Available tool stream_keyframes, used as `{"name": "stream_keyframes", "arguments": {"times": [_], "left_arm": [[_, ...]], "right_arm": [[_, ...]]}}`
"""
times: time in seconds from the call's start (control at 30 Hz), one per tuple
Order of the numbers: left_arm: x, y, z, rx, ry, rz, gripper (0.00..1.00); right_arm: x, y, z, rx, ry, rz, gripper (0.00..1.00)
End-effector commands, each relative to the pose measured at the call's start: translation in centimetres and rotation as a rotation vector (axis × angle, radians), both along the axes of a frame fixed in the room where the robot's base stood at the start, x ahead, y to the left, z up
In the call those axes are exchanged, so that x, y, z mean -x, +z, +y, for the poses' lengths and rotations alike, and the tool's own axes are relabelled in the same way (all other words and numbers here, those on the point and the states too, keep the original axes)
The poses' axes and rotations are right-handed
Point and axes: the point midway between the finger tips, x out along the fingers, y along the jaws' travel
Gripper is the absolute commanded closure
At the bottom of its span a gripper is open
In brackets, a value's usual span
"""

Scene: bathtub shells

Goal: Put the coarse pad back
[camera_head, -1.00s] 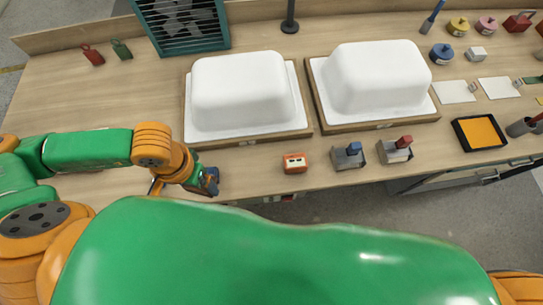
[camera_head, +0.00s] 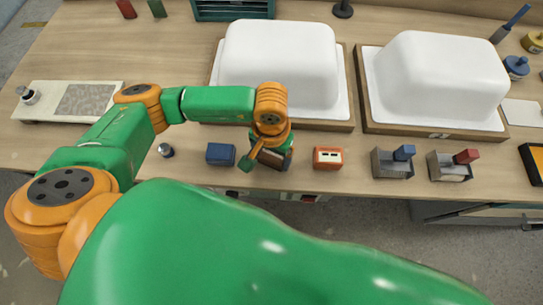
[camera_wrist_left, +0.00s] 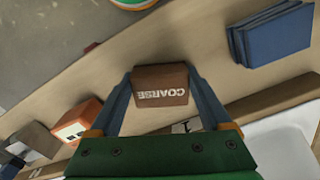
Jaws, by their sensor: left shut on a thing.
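The coarse pad is a brown block with "COARSE" printed on it, upside down in the left wrist view (camera_wrist_left: 161,84). My left gripper (camera_wrist_left: 160,75) is shut on it, with a finger on each side. In the head view my left gripper (camera_head: 268,160) is near the table's front edge, between a blue pad stack and an orange-red box. The pad is mostly hidden there by the fingers. Whether it touches the table is unclear. My right gripper is not in view.
The blue pad stack (camera_head: 220,154) is just left of the gripper; the orange-red box (camera_head: 328,158) is to its right. Two grey caddies (camera_head: 392,165) (camera_head: 452,168) stand further right. Behind are two white tub shells (camera_head: 282,62) (camera_head: 440,75) on wooden bases.

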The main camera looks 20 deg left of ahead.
Motion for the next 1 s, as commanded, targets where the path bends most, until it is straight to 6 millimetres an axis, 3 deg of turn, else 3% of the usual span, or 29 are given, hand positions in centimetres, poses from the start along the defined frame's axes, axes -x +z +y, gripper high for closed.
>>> {"name": "stream_keyframes", "arguments": {"times": [0.17, 0.2, 0.27, 0.47, 0.63, 1.0], "left_arm": [[0.0, -0.3, 0.0, 0.000, 0.000, 0.000, 0.70], [0.0, -0.2, 0.0, 0.000, 0.000, 0.000, 0.13], [0.0, -0.1, 0.0, 0.000, 0.000, 0.000, 0.00], [0.0, -0.1, 0.0, 0.000, 0.000, 0.000, 0.00], [-0.1, 1.2, -0.1, 0.003, 0.001, -0.004, 0.00], [-0.1, 10.2, 0.0, 0.003, 0.000, -0.005, 0.00]], "right_arm": [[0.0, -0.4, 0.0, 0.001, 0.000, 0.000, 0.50], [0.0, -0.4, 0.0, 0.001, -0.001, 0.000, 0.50], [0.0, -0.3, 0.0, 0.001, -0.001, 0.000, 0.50], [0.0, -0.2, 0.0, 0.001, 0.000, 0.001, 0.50], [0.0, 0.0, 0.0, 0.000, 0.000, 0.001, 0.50], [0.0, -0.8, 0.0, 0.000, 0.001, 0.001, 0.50]]}}
